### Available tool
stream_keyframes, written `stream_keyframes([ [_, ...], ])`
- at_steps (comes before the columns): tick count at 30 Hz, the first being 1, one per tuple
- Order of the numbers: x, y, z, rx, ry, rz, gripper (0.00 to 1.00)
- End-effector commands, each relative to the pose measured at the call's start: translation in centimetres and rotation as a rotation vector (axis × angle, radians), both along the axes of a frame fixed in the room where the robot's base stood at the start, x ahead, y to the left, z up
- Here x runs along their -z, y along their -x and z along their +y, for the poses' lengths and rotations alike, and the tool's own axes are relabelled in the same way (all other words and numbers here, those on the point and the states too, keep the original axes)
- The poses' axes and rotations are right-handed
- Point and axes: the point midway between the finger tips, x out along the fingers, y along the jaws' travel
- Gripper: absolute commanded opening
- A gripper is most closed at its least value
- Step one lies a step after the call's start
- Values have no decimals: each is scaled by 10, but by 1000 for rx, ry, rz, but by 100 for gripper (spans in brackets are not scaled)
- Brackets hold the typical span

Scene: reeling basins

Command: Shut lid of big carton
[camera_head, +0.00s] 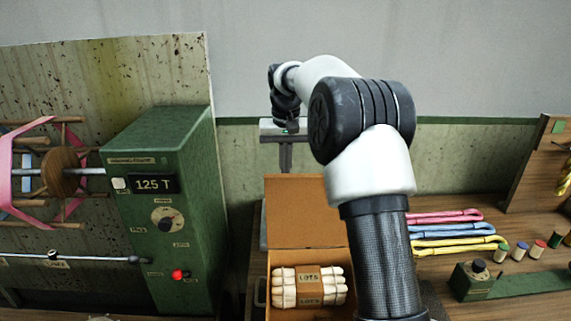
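The big carton (268,262) is brown cardboard and stands on the bench below the middle of the head view. Its lid (307,210) is open and stands up at the back. Inside lie white bundles (310,279) with a brown band marked "LOTS". My arm rises in front of the carton's right side and hides part of it. The arm's dark wrist end is beyond and above the lid, apart from it in the picture.
A green machine box (160,215) reading "125 T" stands left of the carton. Pink, blue and yellow skeins (450,232) lie to the right, with several small spools (520,251) and a green device (475,280) nearby.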

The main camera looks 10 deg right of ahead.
Motion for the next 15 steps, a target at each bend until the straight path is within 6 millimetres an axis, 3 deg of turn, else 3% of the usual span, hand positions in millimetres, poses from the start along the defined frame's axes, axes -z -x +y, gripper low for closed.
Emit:
stream_keyframes([
  [6, 30, 0, 0, -1, 0, 1, 0],
  [15, 49, 0, 0, -1, 0, 0, 0],
])
